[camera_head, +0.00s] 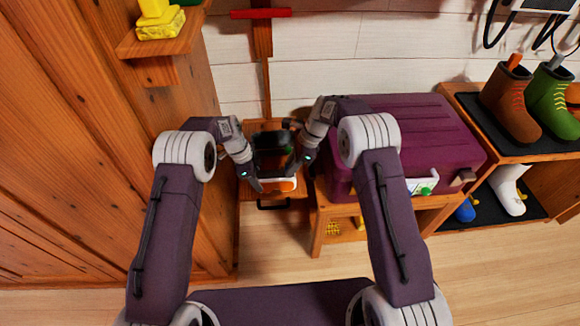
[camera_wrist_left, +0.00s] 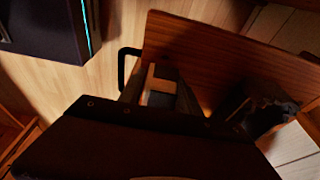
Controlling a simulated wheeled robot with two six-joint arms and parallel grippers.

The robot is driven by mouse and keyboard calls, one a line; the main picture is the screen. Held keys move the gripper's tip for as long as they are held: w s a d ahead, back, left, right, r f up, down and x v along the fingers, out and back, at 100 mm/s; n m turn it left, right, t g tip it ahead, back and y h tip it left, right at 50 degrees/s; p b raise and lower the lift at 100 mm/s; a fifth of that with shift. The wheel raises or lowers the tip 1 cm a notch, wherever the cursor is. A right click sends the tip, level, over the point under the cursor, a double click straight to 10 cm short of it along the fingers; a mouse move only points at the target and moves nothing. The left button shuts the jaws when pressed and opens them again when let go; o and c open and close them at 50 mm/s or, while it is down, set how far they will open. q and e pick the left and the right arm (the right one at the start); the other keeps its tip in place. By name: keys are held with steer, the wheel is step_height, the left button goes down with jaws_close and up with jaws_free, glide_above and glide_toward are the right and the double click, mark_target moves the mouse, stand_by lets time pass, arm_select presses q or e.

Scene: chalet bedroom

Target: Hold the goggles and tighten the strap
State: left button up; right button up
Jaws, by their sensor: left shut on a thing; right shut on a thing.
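The goggles (camera_head: 280,185), with an orange lens and a pale frame, are between my two grippers in the head view. Their dark strap (camera_head: 272,140) loops up behind the lens. My left gripper (camera_head: 256,184) is shut at the left end of the goggles. My right gripper (camera_head: 292,170) is shut at the right side, where the strap meets the frame. The exact grip of its fingertips is too small to see clearly. In the left wrist view, a large dark shape covers the bottom and hides the contact.
A small wooden stand (camera_head: 246,188) with a black handle (camera_head: 273,206) is behind and below the goggles. A purple suitcase (camera_head: 432,130) lies on a wooden bench (camera_head: 317,222) to the right. A wooden wall is close on the left. Boots (camera_head: 510,100) stand on a rack at far right.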

steer(key=shift+a, duration=2.1)
steer(key=o, duration=1)
steer(key=v, duration=0.6)
arm_select(q)
steer(key=o, duration=1.4)
steer(key=shift+c, duration=0.2)
